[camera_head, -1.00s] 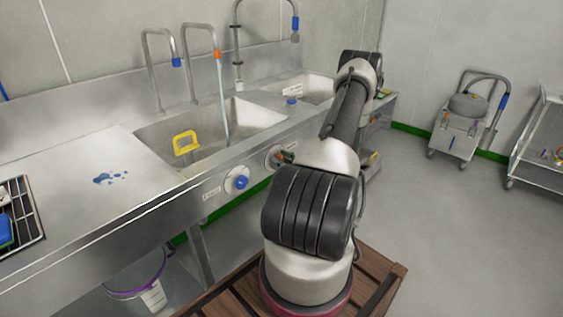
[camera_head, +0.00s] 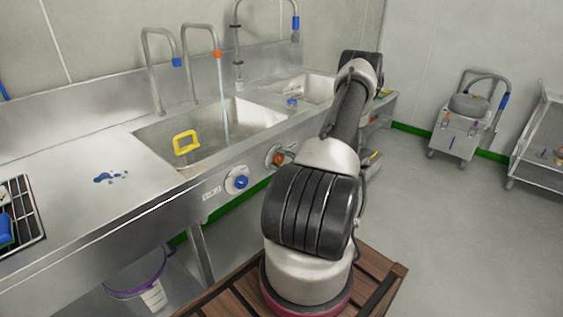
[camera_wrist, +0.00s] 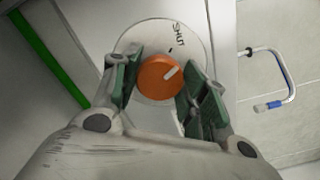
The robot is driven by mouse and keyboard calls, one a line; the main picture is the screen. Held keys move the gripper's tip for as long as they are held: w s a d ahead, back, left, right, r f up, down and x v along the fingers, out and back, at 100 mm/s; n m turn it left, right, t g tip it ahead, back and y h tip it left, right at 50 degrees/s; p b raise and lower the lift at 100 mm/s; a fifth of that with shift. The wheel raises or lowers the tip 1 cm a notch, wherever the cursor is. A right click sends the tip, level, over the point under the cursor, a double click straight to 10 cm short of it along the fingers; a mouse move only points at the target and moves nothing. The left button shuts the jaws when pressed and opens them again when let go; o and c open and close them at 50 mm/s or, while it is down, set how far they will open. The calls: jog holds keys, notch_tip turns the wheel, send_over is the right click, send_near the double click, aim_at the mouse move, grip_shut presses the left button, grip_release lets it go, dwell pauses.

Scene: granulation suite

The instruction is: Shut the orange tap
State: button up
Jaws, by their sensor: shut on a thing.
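The orange tap knob (camera_wrist: 160,77) sits on a round pale dial plate (camera_wrist: 193,38) marked SHUT in the wrist view. Its white pointer line points up and right, away from the black tick by the word. My gripper (camera_wrist: 161,80) is shut on the knob, with a green-padded finger on each side. In the head view the orange knob (camera_head: 279,159) shows on the sink front, left of my arm; my fingers are mostly hidden there. The orange-banded spout (camera_head: 187,60) stands over the sink, and a stream of water (camera_head: 226,118) runs from it.
A blue knob (camera_head: 237,182) is left of the orange one on the same front. A blue-banded spout (camera_head: 148,60) stands beside the orange-banded one. A wheeled cart (camera_head: 456,135) stands at the back right; floor between is clear.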

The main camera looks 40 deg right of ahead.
jog(key=shift+f+n, duration=0.1)
jog(key=shift+n, duration=1.5)
jog(key=o, duration=1)
jog(key=shift+o, duration=0.2)
jog(key=shift+s, duration=0.1)
jog(key=s, duration=1.2)
jog(key=shift+d, duration=0.45)
